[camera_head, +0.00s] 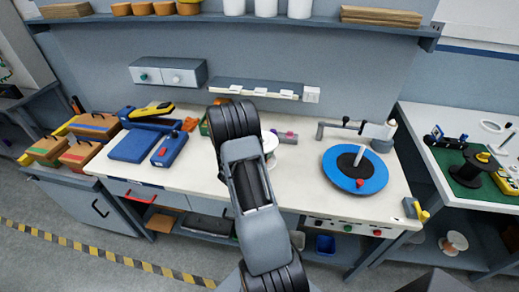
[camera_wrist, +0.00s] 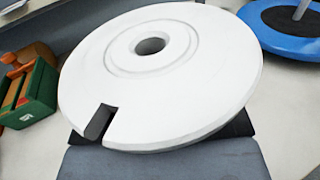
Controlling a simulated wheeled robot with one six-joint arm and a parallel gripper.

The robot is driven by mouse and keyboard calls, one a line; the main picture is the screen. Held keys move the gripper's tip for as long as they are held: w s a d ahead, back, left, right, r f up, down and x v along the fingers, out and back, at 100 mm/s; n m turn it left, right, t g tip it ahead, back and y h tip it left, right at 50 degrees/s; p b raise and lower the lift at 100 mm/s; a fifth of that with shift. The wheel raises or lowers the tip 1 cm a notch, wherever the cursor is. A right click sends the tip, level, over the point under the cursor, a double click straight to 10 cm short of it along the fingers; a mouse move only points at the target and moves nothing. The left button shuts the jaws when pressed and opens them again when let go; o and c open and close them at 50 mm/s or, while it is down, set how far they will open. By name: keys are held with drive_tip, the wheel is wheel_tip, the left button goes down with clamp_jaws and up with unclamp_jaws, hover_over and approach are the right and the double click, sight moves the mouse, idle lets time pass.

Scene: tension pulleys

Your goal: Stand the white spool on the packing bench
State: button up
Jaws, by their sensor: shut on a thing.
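The white spool (camera_wrist: 165,75) fills most of the wrist view, its broad round flange with a centre hole and a small notch facing the camera, tilted. My gripper (camera_wrist: 160,140) is shut on it; the flange hides most of the fingers. In the head view part of the white spool (camera_head: 269,143) shows just right of my arm, over the middle bench (camera_head: 302,180); my arm hides the gripper there. I cannot tell whether the spool touches the bench top. Another bench (camera_head: 425,135) stands at the right; the pictures do not tell which is the packing bench.
A blue turntable (camera_head: 340,175) with an upright pin stands right of the spool. Blue boxes (camera_head: 133,146) and tools lie at the left. The right bench holds a black spool (camera_head: 468,172) on a green mat (camera_head: 461,191). A shelf (camera_head: 215,19) runs above the middle bench.

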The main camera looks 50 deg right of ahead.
drive_tip(key=shift+f+b, duration=2)
drive_tip(key=shift+f, duration=1.25)
drive_tip(key=shift+f+b, duration=0.55)
drive_tip(key=shift+f, duration=0.05)
drive_tip(key=o, duration=1.5)
drive_tip(key=shift+f, duration=0.1)
drive_tip(key=shift+a, duration=0.1)
drive_tip(key=a+b, duration=0.1)
drive_tip(key=a, duration=0.3)
drive_tip(key=s+a, duration=0.1)
drive_tip(key=a, duration=0.4)
drive_tip(key=a+b, duration=0.1)
drive_tip(key=a, duration=0.3)
drive_tip(key=shift+s+a+b, duration=0.3)
drive_tip(key=shift+s, duration=0.05)
